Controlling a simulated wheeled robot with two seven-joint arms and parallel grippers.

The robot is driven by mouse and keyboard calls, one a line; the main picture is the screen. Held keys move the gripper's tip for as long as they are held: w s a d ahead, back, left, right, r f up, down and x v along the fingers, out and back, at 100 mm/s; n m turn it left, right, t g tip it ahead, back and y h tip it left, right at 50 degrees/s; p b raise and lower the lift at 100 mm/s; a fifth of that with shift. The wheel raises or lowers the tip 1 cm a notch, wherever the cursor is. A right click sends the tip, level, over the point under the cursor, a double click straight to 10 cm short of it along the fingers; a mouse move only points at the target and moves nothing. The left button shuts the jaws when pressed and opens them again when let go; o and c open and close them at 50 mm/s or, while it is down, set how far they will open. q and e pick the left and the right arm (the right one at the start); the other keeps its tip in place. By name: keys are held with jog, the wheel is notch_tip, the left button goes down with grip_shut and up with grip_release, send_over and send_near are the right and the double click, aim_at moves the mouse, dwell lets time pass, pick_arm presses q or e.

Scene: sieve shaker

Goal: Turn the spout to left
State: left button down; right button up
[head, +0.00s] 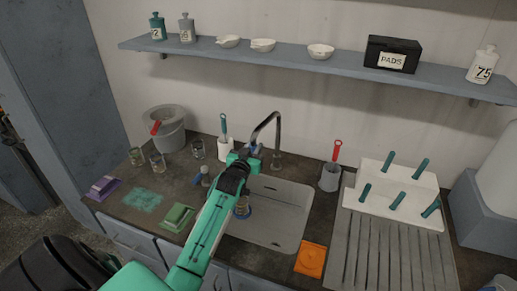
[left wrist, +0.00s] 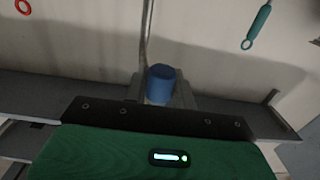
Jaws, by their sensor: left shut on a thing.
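The grey curved spout (head: 265,124) rises from its base behind the sink (head: 285,232) and bends over to the left. Its blue end piece (left wrist: 160,85) shows in the left wrist view, with the grey pipe (left wrist: 146,35) behind it. My left gripper (head: 246,156) is at the spout's end, at the back left of the sink, and is shut on it. The fingers partly hide the end piece in the head view. My right gripper is in neither view.
A white holder (head: 225,148) with a brush stands left of the spout. A grey cup (head: 329,178) with a red-handled brush stands right. A white rack (head: 397,181) with green pegs and a ribbed drainer (head: 390,250) lie farther right. A grey bucket (head: 170,134) and glasses are left.

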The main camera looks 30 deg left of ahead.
pick_arm(q)
jog(key=a, duration=0.7)
jog(key=shift+w+a, duration=0.25)
jog(key=shift+w, duration=0.2)
jog(key=shift+r, duration=0.1)
jog(key=c, duration=1.2)
grip_release()
jog(key=shift+o, duration=0.2)
jog(key=shift+a, duration=0.1)
jog(key=shift+s, duration=0.1)
